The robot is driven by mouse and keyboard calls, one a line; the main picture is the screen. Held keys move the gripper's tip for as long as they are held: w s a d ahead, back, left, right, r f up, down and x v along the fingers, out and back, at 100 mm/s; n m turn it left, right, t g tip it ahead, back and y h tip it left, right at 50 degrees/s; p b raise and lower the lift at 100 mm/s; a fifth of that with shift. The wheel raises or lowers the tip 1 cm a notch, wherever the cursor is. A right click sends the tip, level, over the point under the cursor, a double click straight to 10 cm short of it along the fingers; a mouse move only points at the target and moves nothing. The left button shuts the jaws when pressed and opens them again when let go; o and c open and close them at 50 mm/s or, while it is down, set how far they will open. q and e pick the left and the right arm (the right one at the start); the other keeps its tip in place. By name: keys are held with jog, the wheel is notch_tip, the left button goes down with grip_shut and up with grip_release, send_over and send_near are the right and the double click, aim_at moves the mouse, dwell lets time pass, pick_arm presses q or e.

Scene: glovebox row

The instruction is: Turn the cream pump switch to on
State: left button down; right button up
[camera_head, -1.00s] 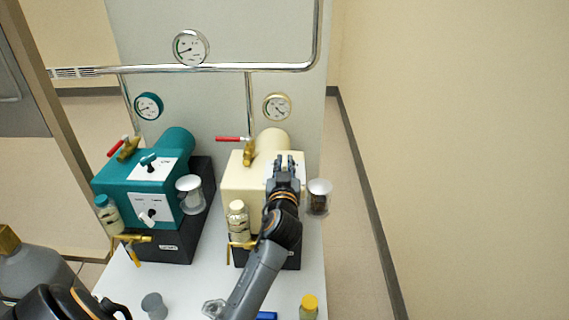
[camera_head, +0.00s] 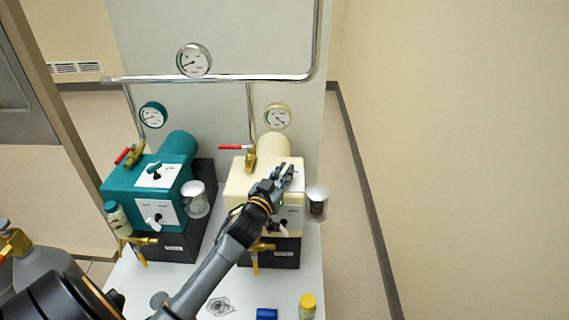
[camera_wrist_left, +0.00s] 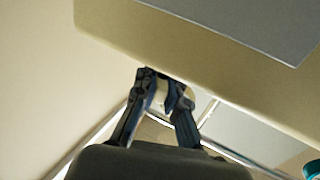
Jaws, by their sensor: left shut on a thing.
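The cream pump (camera_head: 237,185) stands on a dark base at the right of the white bench. Its switch sits on the pale plate (camera_head: 297,172) on the sloping top and is hidden by my gripper. My left gripper (camera_head: 287,172) reaches over the pump from the lower left and is shut on the switch. In the left wrist view the fingers (camera_wrist_left: 166,92) close around a small pale part beside the pump body (camera_wrist_left: 190,45). How far the switch is turned cannot be seen. My right gripper is not in view.
The teal pump (camera_head: 122,185) stands left, with a teal switch (camera_head: 154,167) on its top. Clear cups hang beside both pumps (camera_head: 195,200) (camera_head: 316,203). A yellow-capped bottle (camera_head: 307,305) and a blue object (camera_head: 266,314) are at the front. Gauges and a pipe (camera_head: 230,78) are behind.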

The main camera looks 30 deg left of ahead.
pick_arm(q)
jog(key=shift+m+h+p, duration=0.6)
jog(key=shift+m+h, duration=0.3)
jog(key=shift+h, duration=0.5)
jog(key=c, duration=1.4)
grip_release()
jog(key=s, duration=1.2)
